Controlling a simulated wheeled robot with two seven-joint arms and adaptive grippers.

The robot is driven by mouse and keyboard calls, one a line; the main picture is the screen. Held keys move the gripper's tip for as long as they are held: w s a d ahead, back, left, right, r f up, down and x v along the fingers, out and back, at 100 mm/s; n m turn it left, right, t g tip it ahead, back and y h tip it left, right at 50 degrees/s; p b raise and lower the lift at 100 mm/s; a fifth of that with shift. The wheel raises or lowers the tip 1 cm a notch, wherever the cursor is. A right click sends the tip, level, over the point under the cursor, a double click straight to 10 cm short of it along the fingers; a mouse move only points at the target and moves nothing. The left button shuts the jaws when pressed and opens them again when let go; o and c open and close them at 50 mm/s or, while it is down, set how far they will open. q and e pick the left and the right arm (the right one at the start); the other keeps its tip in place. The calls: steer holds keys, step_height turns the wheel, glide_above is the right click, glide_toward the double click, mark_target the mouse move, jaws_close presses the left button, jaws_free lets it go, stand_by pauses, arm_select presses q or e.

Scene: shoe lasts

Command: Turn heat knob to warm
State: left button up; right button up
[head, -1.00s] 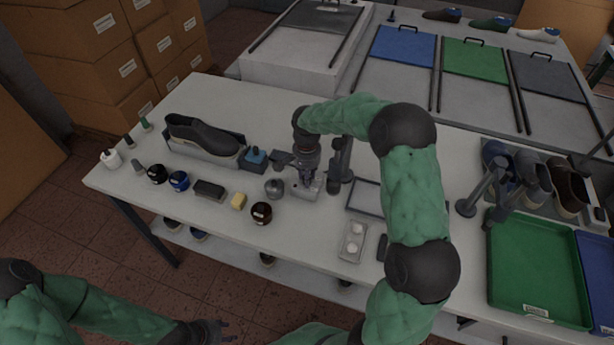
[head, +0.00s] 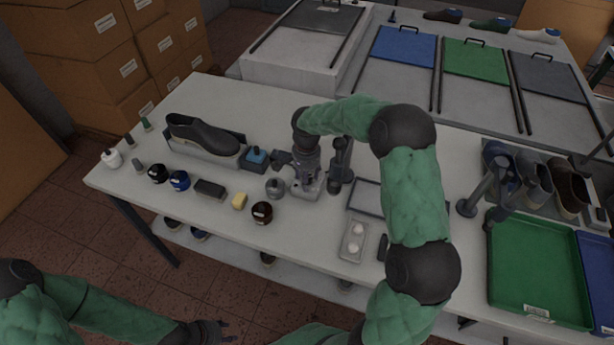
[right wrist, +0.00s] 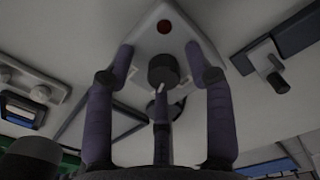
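A pale grey device (head: 305,190) stands on the white table under my right gripper, which mostly covers it in the head view. In the right wrist view its pale face (right wrist: 150,42) has a red dot (right wrist: 163,27) and a dark round knob (right wrist: 163,69) with a white mark below it. My right gripper (right wrist: 160,62) is open, its fingers spread on both sides of the knob with visible gaps. Any heat labels are not readable. My left gripper (head: 226,331) is open and empty, low in front of the table.
A dark shoe (head: 203,136), a blue-topped box (head: 256,158), a round grey item (head: 275,187), a dark jar (head: 262,212) and a yellow block (head: 239,201) lie left of the device. A small tray (head: 354,240) and green tray (head: 535,270) are to the right.

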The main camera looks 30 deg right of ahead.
steer(key=shift+d+r, duration=0.1)
steer(key=shift+w+r, duration=0.1)
steer(key=shift+r, duration=0.45)
step_height(320, 180, up, 11)
steer(key=shift+f, duration=0.1)
step_height(320, 180, down, 12)
steer(key=n+p, duration=0.3)
steer(key=p, duration=0.1)
steer(key=n+p, duration=0.8)
steer(key=shift+d+r, duration=0.15)
steer(key=shift+r, duration=0.1)
